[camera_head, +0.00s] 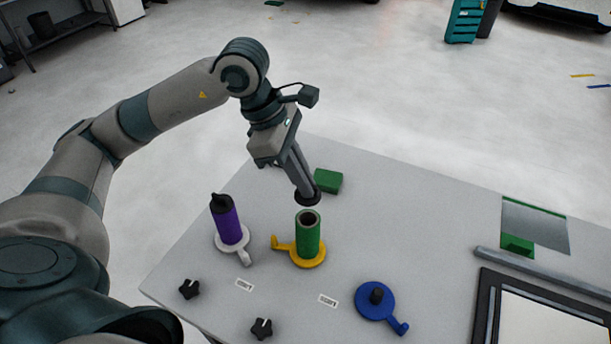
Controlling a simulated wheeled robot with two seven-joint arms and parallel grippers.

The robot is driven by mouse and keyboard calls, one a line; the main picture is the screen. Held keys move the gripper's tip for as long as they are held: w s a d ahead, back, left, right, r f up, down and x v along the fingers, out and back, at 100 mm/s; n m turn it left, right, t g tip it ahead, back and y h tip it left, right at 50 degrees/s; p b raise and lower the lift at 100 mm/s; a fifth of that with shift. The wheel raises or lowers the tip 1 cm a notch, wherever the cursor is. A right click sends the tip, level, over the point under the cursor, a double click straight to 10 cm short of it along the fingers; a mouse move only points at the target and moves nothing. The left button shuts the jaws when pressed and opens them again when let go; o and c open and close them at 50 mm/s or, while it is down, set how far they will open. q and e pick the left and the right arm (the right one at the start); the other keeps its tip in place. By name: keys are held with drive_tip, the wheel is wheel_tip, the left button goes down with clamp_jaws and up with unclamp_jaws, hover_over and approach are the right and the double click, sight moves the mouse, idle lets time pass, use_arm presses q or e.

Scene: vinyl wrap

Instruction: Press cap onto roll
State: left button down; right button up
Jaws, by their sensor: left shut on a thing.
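A green roll (307,238) stands upright on a yellow holder (309,262), and its open top faces up. My left gripper (306,190) points down and is shut on a black cap (307,198). The cap is just above the roll's top, with a small visible gap; I cannot tell whether it is exactly centred. A purple roll (229,226) stands on a white holder (232,242) to the left, with a black cap (222,202) on its top. My right gripper is not in view.
Two loose black caps (189,288) (262,328) lie at the table's front left. A blue holder (375,301) with a short black post is at front right. A green block (328,181) lies behind the roll. A framed panel (485,305) and a grey bar (545,271) are at right.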

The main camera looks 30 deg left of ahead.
sight(304, 203)
use_arm(q)
drive_tip(key=shift+f, duration=0.15)
drive_tip(key=shift+f+b, duration=0.8)
drive_tip(key=shift+f, duration=1.15)
drive_tip(key=shift+f+b, duration=1.15)
drive_tip(key=shift+b, duration=0.15)
drive_tip(key=shift+b, duration=0.75)
drive_tip(key=shift+f+b, duration=0.1)
drive_tip(key=shift+b, duration=0.3)
